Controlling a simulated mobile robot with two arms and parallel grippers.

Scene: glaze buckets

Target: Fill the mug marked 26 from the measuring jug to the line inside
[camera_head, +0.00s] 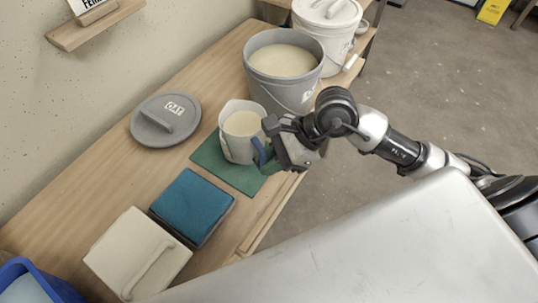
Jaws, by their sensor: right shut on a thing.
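A pale, translucent-looking jug (240,128) with cream liquid inside stands over the green mat (207,158); I cannot tell whether it touches the mat. A blue-grey handle shows on its right side. My right gripper (272,148) is at that handle and shut on it, partly covering it. No number or inside line is readable, and I cannot make out a separate mug marked 26. A grey bucket (257,88) of cream glaze stands just behind the jug. My left gripper is not in view.
A grey lid marked OAT (146,124) lies left of the mat. A blue square block (192,207) and a cream slab with a handle (122,247) lie nearer. A white lidded bucket (336,48) stands behind. A blue container (52,283) is at lower left.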

